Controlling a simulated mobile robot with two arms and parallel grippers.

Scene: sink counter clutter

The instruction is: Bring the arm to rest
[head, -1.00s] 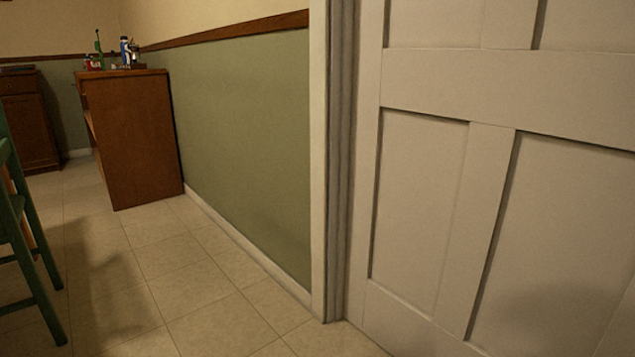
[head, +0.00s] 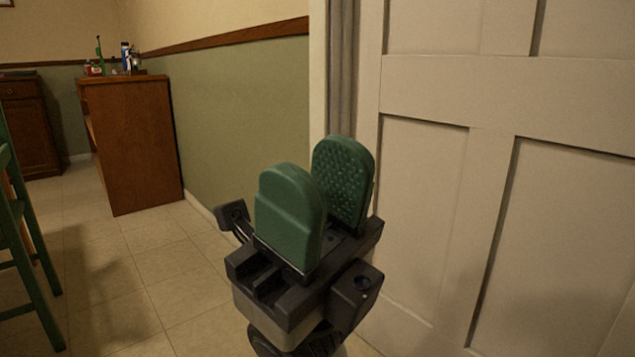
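My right gripper (head: 317,178) stands upright in the lower middle of the head view, with its two green pads pointing up. The pads are apart, and the bumpy inner face of the farther pad shows. Nothing is between them. The gripper is in front of the door frame and the floor, and appears clear of both. My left gripper is not in view.
A white panelled door (head: 560,100) fills the right side. A green wall (head: 240,110) runs back to a brown cabinet (head: 130,145) with small bottles on top. A green chair (head: 22,215) stands at the left edge. Tiled floor (head: 120,270) between is clear.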

